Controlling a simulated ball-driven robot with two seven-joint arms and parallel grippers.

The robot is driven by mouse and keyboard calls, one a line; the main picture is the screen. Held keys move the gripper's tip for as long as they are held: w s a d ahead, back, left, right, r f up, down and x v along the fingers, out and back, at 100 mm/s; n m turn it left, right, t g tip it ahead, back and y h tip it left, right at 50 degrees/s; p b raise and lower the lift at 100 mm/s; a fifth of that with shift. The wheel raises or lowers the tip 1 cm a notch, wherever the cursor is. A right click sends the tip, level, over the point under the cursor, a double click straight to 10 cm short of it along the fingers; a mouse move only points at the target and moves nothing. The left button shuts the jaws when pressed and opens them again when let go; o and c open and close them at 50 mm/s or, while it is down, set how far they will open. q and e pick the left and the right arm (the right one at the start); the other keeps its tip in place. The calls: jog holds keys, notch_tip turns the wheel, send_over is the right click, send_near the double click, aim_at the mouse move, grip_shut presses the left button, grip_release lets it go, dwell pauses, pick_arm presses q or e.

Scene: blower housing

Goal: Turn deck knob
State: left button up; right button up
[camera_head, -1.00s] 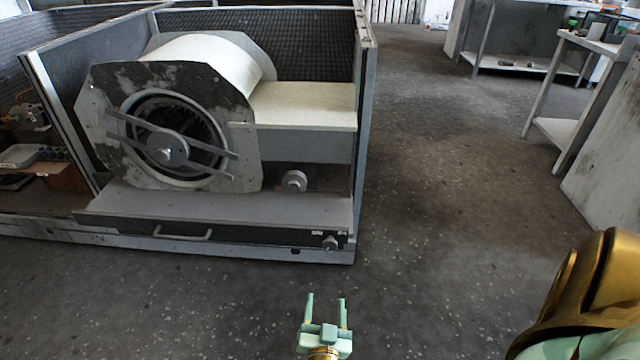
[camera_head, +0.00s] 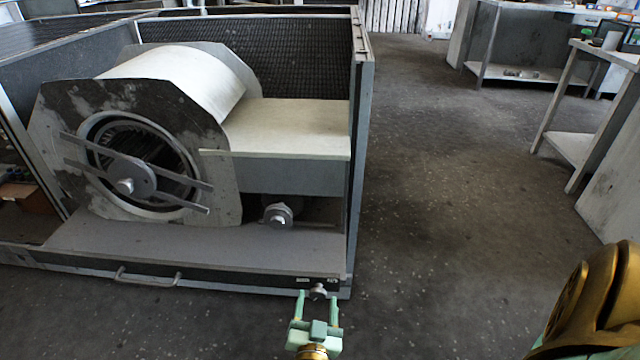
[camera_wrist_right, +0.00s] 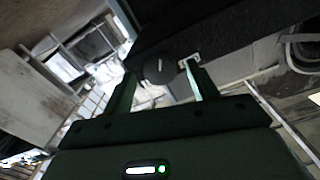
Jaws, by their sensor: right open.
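A knob on a round base (camera_head: 277,215) sits on the deck (camera_head: 200,240), right of the blower housing. A smaller grey front knob (camera_head: 318,291) is on the front edge strip, near its right end. My right gripper (camera_head: 318,297) is open, with its two pale green fingers pointing at the front knob. In the right wrist view, a dark round knob (camera_wrist_right: 158,70) shows between the open fingertips. I cannot tell whether the fingers touch it. My left gripper is not in view.
The blower housing (camera_head: 175,85) stands on the deck with a flat cover (camera_head: 285,127) beside it. A bar handle (camera_head: 147,279) is on the front edge, to the left. The floor (camera_head: 440,200) on the right is clear up to a workbench (camera_head: 590,110).

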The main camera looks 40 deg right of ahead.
jog(key=shift+w+d, duration=0.15)
jog(key=c, duration=1)
